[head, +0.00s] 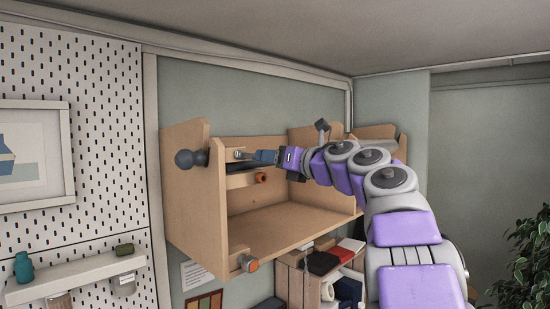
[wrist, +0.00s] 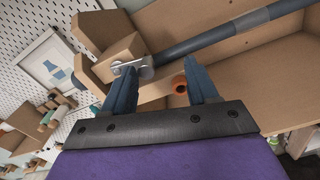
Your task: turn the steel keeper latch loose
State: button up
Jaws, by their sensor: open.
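The steel keeper latch (wrist: 130,66) is a small silvery piece on the wooden end block of a wall rack, at the end of a dark bar (wrist: 220,34). In the head view the latch (head: 238,154) is small, just left of my fingertips. My gripper (wrist: 160,76) is open and empty, its two blue-grey fingers apart and pointing at the rack. The left finger appears just below the latch; I cannot tell whether they touch. In the head view my gripper (head: 262,156) is at the rack's left end, partly hiding the bar.
An orange knob (wrist: 179,84) sits between and beyond my fingers. The wooden rack (head: 290,230) has side panels and a lower shelf. An orange-grey fitting (head: 250,264) is at its lower front corner. A pegboard (head: 100,120) stands left, a plant (head: 530,260) right.

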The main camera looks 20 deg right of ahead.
jog(key=a, duration=0.1)
jog(key=w+a, duration=0.1)
jog(key=a, duration=0.1)
jog(key=shift+f, duration=0.15)
jog(key=shift+c, duration=0.4)
jog(key=shift+a, duration=0.25)
jog(key=shift+c, duration=0.7)
jog(key=shift+d, duration=0.1)
jog(key=shift+c, duration=0.8)
jog(key=shift+s+d, duration=0.1)
jog(key=shift+d, duration=0.65)
jog(key=c, duration=0.3)
jog(key=shift+s, duration=0.15)
jog(key=shift+c, duration=0.7)
jog(key=shift+a, duration=0.15)
grip_shut()
jog(key=shift+r+n+b, duration=0.4)
jog(key=shift+n, duration=0.4)
jog(key=shift+r+n+b, duration=0.35)
jog(key=shift+n, duration=0.45)
